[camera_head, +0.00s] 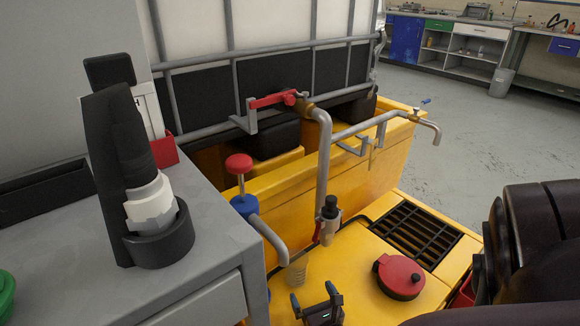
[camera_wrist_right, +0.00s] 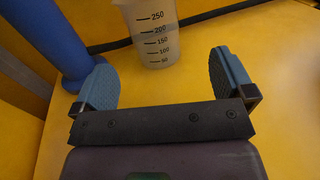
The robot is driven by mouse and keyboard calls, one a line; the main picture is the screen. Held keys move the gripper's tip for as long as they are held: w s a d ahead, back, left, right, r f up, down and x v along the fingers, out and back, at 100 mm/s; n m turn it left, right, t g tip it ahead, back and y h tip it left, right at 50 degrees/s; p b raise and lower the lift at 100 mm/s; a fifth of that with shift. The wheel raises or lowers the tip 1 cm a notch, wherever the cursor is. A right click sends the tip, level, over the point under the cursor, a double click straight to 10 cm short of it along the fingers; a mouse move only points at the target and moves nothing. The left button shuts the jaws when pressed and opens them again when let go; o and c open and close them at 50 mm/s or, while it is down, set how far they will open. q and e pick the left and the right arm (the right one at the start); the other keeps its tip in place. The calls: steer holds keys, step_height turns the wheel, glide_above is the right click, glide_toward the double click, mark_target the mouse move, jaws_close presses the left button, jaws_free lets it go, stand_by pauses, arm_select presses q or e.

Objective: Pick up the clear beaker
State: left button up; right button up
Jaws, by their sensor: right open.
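The clear beaker (camera_head: 297,270) stands upright on the yellow surface, just below the open end of a curved grey spout. In the right wrist view the beaker (camera_wrist_right: 150,38) shows graduation marks up to 250, and its top is cut off by the picture edge. My right gripper (camera_head: 314,297) is open with its blue fingertips towards the beaker. In the wrist view the right gripper (camera_wrist_right: 163,68) has nothing between its fingers, and the beaker is ahead of the gap, slightly left of its middle. My left gripper is not in view.
A blue post with a red knob (camera_head: 239,164) carries the spout (camera_head: 268,238). A dark-topped valve (camera_head: 329,215) stands behind the beaker. A red lid (camera_head: 400,277) and a black grate (camera_head: 411,235) lie to the right. A grey cabinet (camera_head: 205,265) borders the left.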

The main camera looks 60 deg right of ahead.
mark_target(300, 276)
steer(key=x, duration=0.4)
steer(key=shift+w, duration=0.1)
steer(key=shift+w+a+b+x, duration=0.15)
steer(key=shift+b+x, duration=0.2)
steer(key=shift+x, duration=0.95)
steer(key=shift+w+a+b+x, duration=0.15)
steer(key=shift+b+x, duration=0.15)
steer(key=shift+x, duration=1)
steer(key=shift+r, duration=0.2)
steer(key=c, duration=1)
